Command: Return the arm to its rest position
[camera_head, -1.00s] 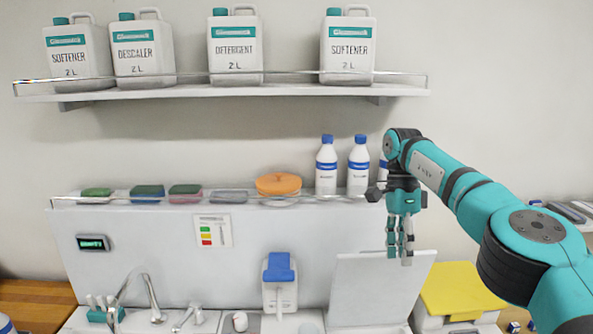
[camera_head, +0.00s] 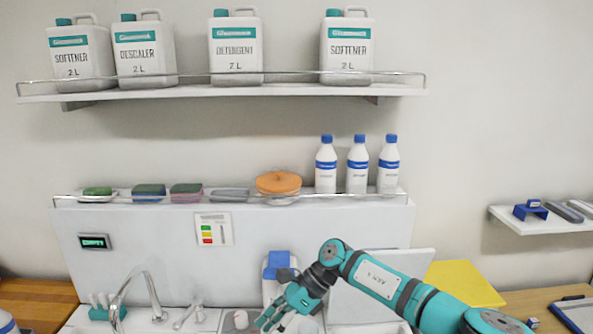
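My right arm (camera_head: 385,281), teal with dark joints, comes in from the lower right. It reaches across the lower part of the head view. My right gripper (camera_head: 268,322) is low in the middle, over the sink counter, with its fingers pointing down and left. Its fingers look parted and nothing shows between them. The gripper covers part of a white container with a blue top (camera_head: 278,262). My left gripper is not in view.
A white backsplash ledge (camera_head: 390,200) holds white bottles (camera_head: 357,170), sponges and an orange round item (camera_head: 278,183). A shelf (camera_head: 230,90) above bears several jugs. A tap (camera_head: 140,290) stands left. A yellow folder (camera_head: 465,283) lies right, near a side shelf (camera_head: 540,226).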

